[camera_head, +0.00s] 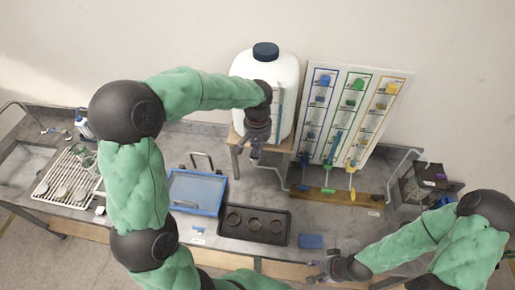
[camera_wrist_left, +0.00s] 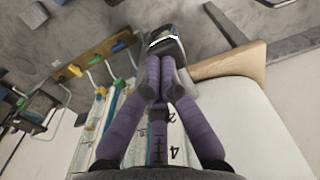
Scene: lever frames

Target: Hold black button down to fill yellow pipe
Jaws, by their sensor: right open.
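A white tank (camera_head: 283,68) with a dark cap stands on a wooden stand. A dark tap-like part (camera_wrist_left: 168,40) shows just beyond my left fingertips in the wrist view; I cannot tell whether it carries the black button. My left gripper (camera_head: 255,152) points down in front of the tank, and its fingers (camera_wrist_left: 161,85) come together at the tips, close to that part. Contact is unclear. The yellow-framed column (camera_head: 379,108) of the board has a yellow-ended pipe (camera_head: 352,194) below it. My right gripper (camera_head: 318,269) is open and empty at the table's front edge.
A blue-rimmed tray (camera_head: 197,190) and a black tray (camera_head: 254,225) with round recesses lie on the table. A blue block (camera_head: 311,241) lies near the front. A rack (camera_head: 68,179) is at left, a dark box (camera_head: 425,185) at right.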

